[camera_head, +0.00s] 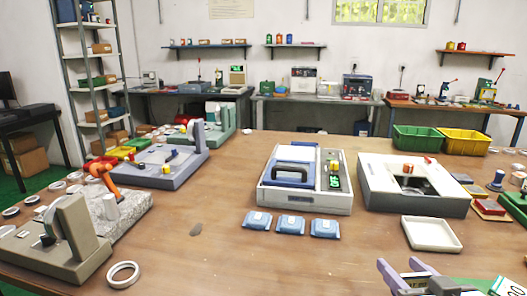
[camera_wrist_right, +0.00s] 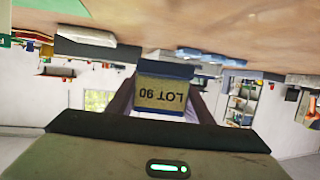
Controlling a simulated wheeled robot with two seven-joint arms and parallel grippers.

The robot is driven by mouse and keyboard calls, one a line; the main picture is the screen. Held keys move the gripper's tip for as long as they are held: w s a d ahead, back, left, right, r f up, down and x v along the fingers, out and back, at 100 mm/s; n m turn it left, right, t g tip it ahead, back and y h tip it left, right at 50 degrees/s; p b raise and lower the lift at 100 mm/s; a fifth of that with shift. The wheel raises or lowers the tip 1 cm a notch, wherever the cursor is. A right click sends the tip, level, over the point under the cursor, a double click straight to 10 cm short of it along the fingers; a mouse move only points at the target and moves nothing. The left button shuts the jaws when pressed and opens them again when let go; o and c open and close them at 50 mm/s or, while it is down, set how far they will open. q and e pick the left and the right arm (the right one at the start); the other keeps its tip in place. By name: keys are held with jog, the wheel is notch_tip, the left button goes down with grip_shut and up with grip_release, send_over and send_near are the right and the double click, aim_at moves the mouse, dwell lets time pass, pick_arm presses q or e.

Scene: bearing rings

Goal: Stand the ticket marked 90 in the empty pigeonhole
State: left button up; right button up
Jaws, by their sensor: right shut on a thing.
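The ticket is a small tan plate with a dark blue edge, and in the right wrist view the LOT 90 ticket (camera_wrist_right: 163,93) shows its lettering upside down. My right gripper (camera_wrist_right: 163,82) is shut on it, with a finger on either side. In the head view my right gripper (camera_head: 398,264) is at the bottom edge, right of centre, above the near part of the table. The ticket is hard to make out there. I cannot pick out the empty pigeonhole in either view. My left gripper is not in view.
Across the wooden table (camera_head: 270,265) stand a grey case with a blue lid (camera_head: 290,172) and a white-topped machine (camera_head: 378,172). Several blue packets (camera_head: 290,224) and a white tray (camera_head: 431,234) lie nearer. A ring (camera_head: 123,274) lies at front left. The front middle is clear.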

jog(key=s+a+f+n+y, duration=0.1)
jog(key=y, duration=0.1)
jog(key=s+a+f+n+y, duration=0.1)
jog(key=a+f+n+y, duration=0.1)
jog(key=shift+s, duration=0.1)
jog(key=s+a+n+g+y, duration=0.1)
jog(key=y, duration=0.1)
jog(key=s+a+n+g+y+p, duration=0.1)
jog(key=n, duration=0.1)
jog(key=shift+s+a+f+y, duration=0.1)
jog(key=shift+s+f+y, duration=0.25)
jog(key=shift+f+y, duration=0.05)
jog(key=s+a+r+n+g+y, duration=0.3)
jog(key=s+r+n+g+y, duration=0.1)
jog(key=s+r+n, duration=0.1)
jog(key=shift+s+r+y+p, duration=0.3)
jog(key=shift+s+r+p, duration=0.05)
jog(key=shift+s, duration=0.25)
jog(key=shift+a, duration=0.1)
jog(key=shift+f, duration=0.1)
